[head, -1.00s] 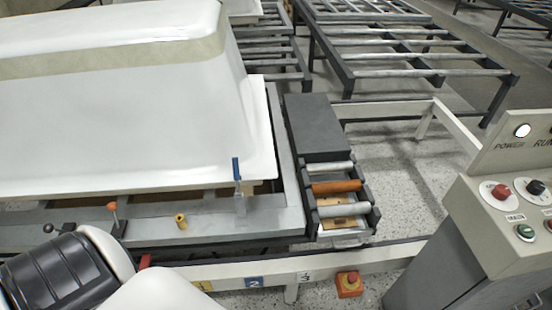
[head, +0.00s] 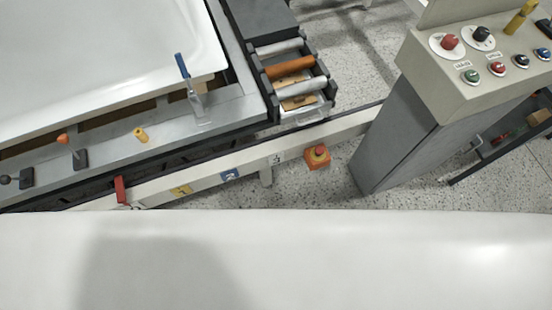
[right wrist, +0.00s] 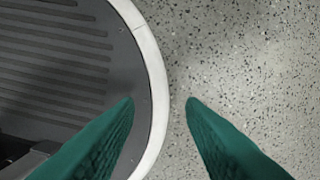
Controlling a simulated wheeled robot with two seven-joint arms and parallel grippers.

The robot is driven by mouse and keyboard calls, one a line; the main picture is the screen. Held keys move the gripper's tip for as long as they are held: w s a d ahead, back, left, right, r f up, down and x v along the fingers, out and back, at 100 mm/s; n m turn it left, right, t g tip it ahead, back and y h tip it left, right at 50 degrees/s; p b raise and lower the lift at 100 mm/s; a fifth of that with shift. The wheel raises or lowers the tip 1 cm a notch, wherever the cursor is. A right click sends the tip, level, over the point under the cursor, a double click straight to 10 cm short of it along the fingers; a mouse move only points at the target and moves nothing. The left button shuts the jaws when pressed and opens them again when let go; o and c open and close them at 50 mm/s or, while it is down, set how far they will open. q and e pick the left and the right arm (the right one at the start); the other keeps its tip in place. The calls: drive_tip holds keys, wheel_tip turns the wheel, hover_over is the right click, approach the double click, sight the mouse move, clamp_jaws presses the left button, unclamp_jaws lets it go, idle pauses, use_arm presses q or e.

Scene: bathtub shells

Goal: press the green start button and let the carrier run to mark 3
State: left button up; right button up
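The green button (head: 471,76) is on the sloped top of the grey control console (head: 440,90) at the right of the head view. The carrier (head: 125,160) is a grey frame bearing a white tub shell (head: 100,60). A red pointer (head: 120,190) on its front side stands left of the yellow mark 1 (head: 181,190). Blue mark 2 (head: 229,175) and white mark 3 (head: 276,160) follow to the right along the rail. My right gripper (right wrist: 160,103) is open and empty, its green fingers above the floor beside my base. My left gripper is not in view.
A red button (head: 495,67), a blue button (head: 542,54), a red knob (head: 450,42) and a black knob (head: 482,36) share the console. An emergency stop (head: 317,156) sits by the rail. A roller tray (head: 292,75) is at the carrier's right end. Speckled floor (head: 360,60) lies between.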

drive_tip(key=shift+d, duration=0.1)
drive_tip(key=shift+c, duration=0.4)
drive_tip(key=shift+w+d, duration=0.1)
drive_tip(key=shift+w, duration=0.1)
clamp_jaws()
drive_tip(key=shift+w, duration=0.1)
idle(0.8)
